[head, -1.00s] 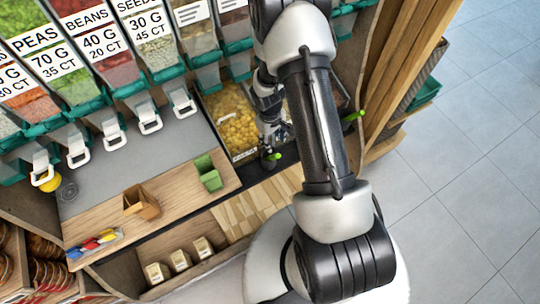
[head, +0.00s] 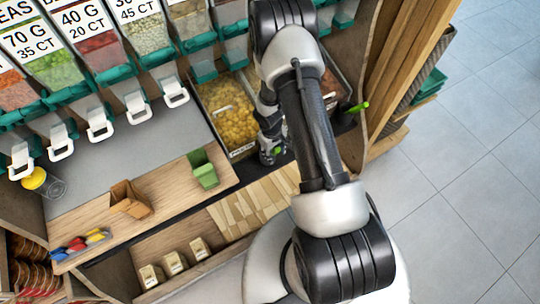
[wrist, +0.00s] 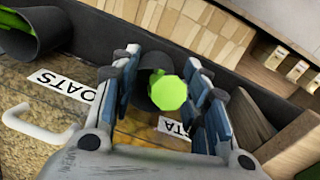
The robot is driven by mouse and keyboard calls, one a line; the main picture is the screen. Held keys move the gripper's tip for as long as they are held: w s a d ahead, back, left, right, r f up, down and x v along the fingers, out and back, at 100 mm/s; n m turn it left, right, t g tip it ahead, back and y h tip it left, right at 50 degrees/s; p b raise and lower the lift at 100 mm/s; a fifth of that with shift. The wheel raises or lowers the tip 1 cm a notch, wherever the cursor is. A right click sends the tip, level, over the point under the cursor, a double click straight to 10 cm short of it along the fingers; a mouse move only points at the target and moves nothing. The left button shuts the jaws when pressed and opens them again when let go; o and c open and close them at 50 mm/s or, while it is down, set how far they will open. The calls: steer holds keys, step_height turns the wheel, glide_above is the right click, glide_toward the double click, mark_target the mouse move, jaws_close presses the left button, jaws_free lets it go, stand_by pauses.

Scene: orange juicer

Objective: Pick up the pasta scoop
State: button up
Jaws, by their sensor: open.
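The pasta scoop (wrist: 168,93) shows its bright green handle end in the wrist view, with its shaft in a black cup-shaped holder (wrist: 141,88) by the partly hidden "TA" label. My gripper (wrist: 158,68) is open. Its two blue-grey fingers stand to the left and right of the green handle end in this view. I cannot tell whether either finger touches it. In the head view, my gripper (head: 270,148) is at the front right corner of the yellow pasta bin (head: 226,110), and a bit of green shows at it.
Another black holder (wrist: 32,32) with a green handle is at the wrist view's upper left, beside the "OATS" label (wrist: 66,86). A white bin handle (wrist: 25,122) is at lower left. A green box (head: 204,170) and a brown box (head: 130,199) stand on the wooden counter.

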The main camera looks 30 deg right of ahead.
steer(key=shift+c, duration=0.4)
jaws_close()
steer(key=shift+r, duration=0.1)
